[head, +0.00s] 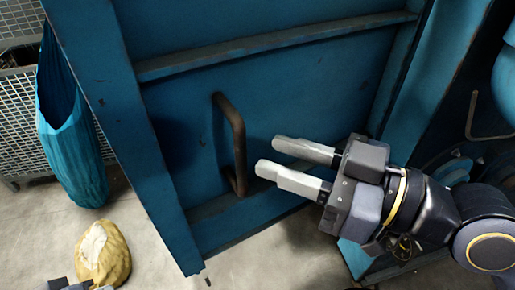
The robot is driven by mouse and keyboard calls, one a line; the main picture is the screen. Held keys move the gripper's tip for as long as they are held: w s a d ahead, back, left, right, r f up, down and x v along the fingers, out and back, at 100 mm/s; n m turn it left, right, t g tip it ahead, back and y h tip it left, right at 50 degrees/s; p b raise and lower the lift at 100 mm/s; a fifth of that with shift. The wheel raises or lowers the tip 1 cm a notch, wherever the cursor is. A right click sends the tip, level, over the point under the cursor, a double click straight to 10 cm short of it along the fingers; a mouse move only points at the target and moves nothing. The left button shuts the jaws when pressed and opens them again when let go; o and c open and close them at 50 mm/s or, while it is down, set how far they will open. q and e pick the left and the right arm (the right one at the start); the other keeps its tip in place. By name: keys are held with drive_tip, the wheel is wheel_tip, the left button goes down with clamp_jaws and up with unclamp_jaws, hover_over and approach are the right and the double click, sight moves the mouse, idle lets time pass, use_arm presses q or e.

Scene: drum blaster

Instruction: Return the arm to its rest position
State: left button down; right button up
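My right gripper (293,164) comes in from the right in the head view. Its two pale fingers are apart with nothing between them, and they point left at a blue metal door (300,90). A dark bent handle (236,140) on the door lies just left of the fingertips, and a gap shows between them. At the bottom left edge only a small grey part of my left gripper (80,286) shows. Its fingers are mostly cut off by the frame.
A yellowish lumpy sack (104,254) lies on the concrete floor (150,240) at lower left. A blue bag (72,140) hangs by a wire mesh cage (20,120). Another handle (484,118) shows on blue metal at the far right.

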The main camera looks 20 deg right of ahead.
drive_tip(key=shift+s+d, duration=0.5)
drive_tip(key=shift+d, duration=0.05)
drive_tip(key=d+f+m+g+h+p, duration=0.1)
drive_tip(key=d+f+m+g+h, duration=0.1)
drive_tip(key=f, duration=0.4)
drive_tip(key=w+d+f+m+g+h+p, duration=0.1)
drive_tip(key=d+f+m+g+h+p, duration=0.1)
drive_tip(key=f, duration=0.5)
drive_tip(key=d+f+m+g+h+p, duration=0.1)
drive_tip(key=d+f+m+g+h, duration=0.1)
drive_tip(key=d+f+m+h, duration=0.2)
wheel_tip(320, 180, down, 3)
drive_tip(key=m+h, duration=0.1)
drive_tip(key=m, duration=0.2)
drive_tip(key=shift+w+f+g, duration=0.2)
drive_tip(key=shift+w+g, duration=0.05)
drive_tip(key=shift+g, duration=0.05)
